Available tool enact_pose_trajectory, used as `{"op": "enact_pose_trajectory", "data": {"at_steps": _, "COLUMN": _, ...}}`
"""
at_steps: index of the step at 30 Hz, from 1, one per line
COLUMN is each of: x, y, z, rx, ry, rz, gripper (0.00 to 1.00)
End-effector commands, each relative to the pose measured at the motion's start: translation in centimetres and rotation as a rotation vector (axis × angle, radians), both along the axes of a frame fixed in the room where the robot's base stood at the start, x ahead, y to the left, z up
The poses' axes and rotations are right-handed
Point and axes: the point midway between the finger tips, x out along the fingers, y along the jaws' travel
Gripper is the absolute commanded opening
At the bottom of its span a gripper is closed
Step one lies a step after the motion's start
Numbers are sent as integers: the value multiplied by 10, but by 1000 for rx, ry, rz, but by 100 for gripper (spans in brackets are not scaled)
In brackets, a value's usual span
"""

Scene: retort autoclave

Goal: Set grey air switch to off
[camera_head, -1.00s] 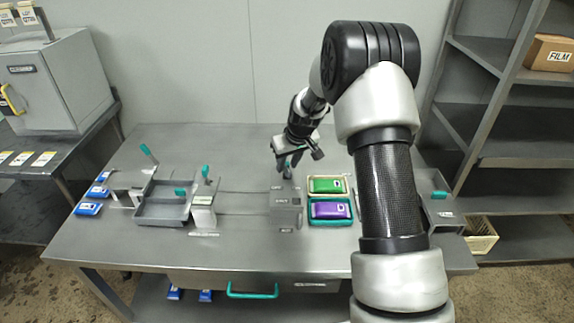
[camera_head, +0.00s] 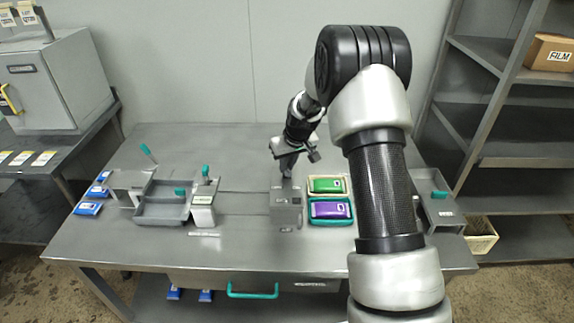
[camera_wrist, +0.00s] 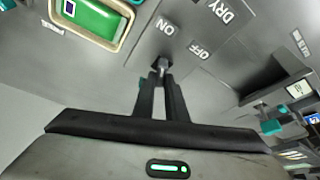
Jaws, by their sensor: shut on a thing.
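The grey air switch box (camera_head: 286,212) stands on the steel table, left of the two coloured packs. In the wrist view its panel (camera_wrist: 188,38) carries the labels ON, OFF and DRY. The small switch lever (camera_wrist: 163,64) stands nearest the ON label, with OFF to its right. My gripper (camera_wrist: 161,76) is shut on the lever, its two black fingertips close together at it. In the head view my gripper (camera_head: 288,172) is at the top of the box, and the lever there is hidden by the fingers.
A green pack (camera_head: 327,185) and a purple pack (camera_head: 330,209) sit in trays right of the box. A grey tray fixture (camera_head: 160,212) with teal-tipped levers stands at left. A shelf unit (camera_head: 520,150) is at right. The table front is clear.

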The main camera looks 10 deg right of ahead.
Motion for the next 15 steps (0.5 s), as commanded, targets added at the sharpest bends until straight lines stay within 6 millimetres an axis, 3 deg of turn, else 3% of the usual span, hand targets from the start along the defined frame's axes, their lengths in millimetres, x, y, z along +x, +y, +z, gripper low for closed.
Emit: {"op": "enact_pose_trajectory", "data": {"at_steps": 15, "x": 0, "y": 2, "z": 0, "rx": -5, "ry": 0, "rz": -392, "gripper": 0}}
